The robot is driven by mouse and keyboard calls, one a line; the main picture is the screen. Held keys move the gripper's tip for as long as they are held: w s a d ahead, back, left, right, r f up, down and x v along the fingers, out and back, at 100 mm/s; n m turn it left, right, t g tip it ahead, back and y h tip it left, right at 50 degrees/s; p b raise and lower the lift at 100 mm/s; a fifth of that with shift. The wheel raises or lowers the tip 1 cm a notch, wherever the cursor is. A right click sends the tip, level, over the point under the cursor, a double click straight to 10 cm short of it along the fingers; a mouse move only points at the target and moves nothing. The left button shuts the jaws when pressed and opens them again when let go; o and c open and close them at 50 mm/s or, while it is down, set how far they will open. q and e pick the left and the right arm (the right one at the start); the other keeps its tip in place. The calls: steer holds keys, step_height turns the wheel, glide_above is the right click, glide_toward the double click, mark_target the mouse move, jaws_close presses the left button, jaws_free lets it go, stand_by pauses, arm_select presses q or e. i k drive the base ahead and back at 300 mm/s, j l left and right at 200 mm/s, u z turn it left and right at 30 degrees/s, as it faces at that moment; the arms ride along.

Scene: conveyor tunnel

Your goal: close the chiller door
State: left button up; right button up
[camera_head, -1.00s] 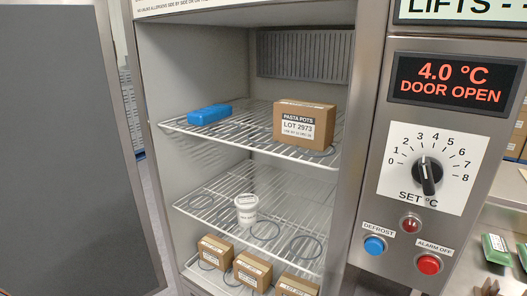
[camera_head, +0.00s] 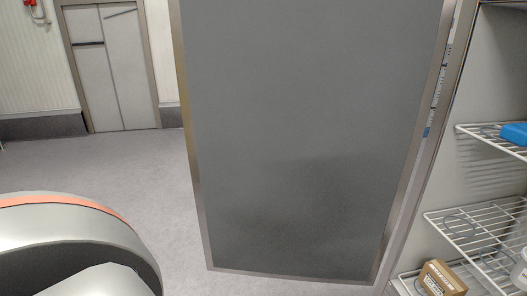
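The chiller door (camera_head: 310,140) stands wide open in the middle of the head view. Its flat grey inner face with a steel frame is turned towards me. Its right edge is beside the chiller opening. The chiller (camera_head: 450,100) is at the right edge, with its wire shelves exposed. A rounded grey part of my own arm with an orange band fills the lower left corner, apart from the door in the picture. Neither gripper shows. The door's outer face and handle are hidden.
Wire shelves (camera_head: 480,226) hold a blue block (camera_head: 515,134), a cardboard box (camera_head: 442,279) and a partly cut-off white tub. Grey floor (camera_head: 100,175) is clear left of the door. A double door (camera_head: 112,65) stands in the far wall.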

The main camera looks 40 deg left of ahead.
mark_target(305, 122)
steer(key=j+u, duration=0.2)
steer(key=j, duration=0.75)
steer(key=j+z, duration=0.1)
steer(key=j, duration=0.4)
steer(key=k+j, duration=0.15)
steer(key=j, duration=0.3)
steer(key=j+z, duration=0.35)
steer(key=j, duration=0.6)
steer(key=j+z, duration=0.35)
steer(key=j, duration=0.65)
steer(key=j+z, duration=0.3)
steer(key=j, duration=0.15)
steer(key=k+j+z, duration=0.25)
steer(key=j, duration=0.15)
steer(key=j+z, duration=0.85)
steer(key=i+j+z, duration=0.1)
steer(key=j+z, duration=0.15)
steer(key=j, duration=0.2)
steer(key=j+z, duration=0.25)
steer(key=j, duration=0.2)
steer(key=i+j+u, duration=0.15)
steer(key=j+u, duration=0.15)
steer(key=j, duration=0.05)
